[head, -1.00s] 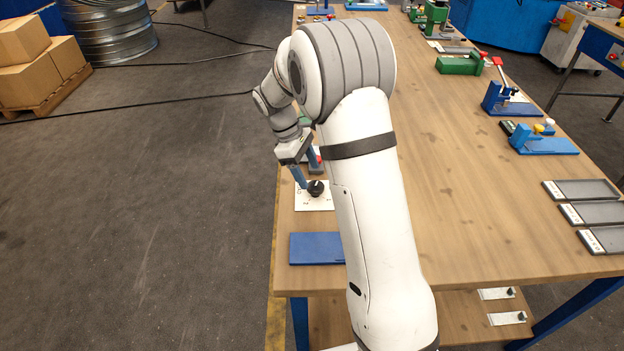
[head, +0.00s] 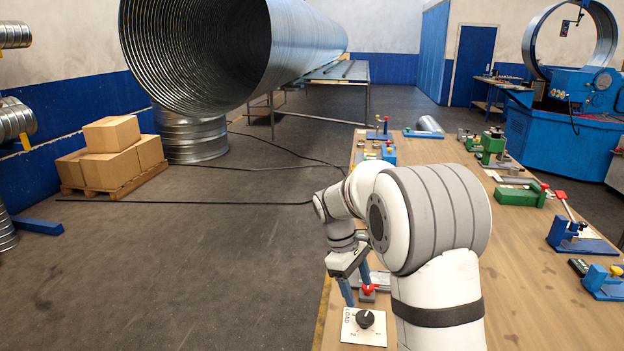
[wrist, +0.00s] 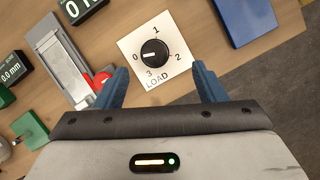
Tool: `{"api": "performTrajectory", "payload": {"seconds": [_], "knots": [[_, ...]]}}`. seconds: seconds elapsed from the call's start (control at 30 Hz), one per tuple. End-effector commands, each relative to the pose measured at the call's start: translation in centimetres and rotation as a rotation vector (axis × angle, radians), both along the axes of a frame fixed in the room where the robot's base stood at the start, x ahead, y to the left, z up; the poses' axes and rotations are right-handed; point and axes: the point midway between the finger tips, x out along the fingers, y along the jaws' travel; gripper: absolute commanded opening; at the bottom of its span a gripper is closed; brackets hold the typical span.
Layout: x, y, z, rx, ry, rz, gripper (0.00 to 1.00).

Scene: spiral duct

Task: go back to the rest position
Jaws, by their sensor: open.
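My gripper (head: 356,290) is open and empty, with its two blue fingers spread, above the left edge of the wooden table. It also shows in the wrist view (wrist: 160,84), where the black LOAD dial knob (wrist: 154,53) on its white plate (wrist: 132,46) lies just beyond and between the fingertips, apart from them. In the head view the knob (head: 365,318) is just below the fingers. My white arm hides part of the table.
The wooden table (head: 520,250) carries several blue and green fixtures along its right side. A red-handled device (wrist: 92,88) and a blue plate (wrist: 246,18) flank the dial. Boxes on a pallet (head: 112,150) and a large spiral duct (head: 300,45) stand beyond; the left floor is open.

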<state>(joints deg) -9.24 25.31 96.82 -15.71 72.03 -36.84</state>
Motion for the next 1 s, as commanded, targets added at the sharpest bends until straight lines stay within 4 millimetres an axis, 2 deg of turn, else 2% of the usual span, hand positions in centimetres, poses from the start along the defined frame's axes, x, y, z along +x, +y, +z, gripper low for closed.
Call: {"api": "performTrajectory", "payload": {"seconds": [0.03, 0.2, 0.5, 0.8, 1.0], "knots": [[-1.1, -0.4, 1.2, 0.011, -0.03, -0.034, 0.64], [-5.1, -1.2, 3.9, 0.053, -0.129, -0.175, 0.64], [-12.7, -2.3, 6.9, 0.135, -0.292, -0.434, 0.64], [-20.4, -2.7, 7.4, 0.226, -0.441, -0.697, 0.64], [-23.9, -2.7, 6.7, 0.276, -0.508, -0.832, 0.64]]}}
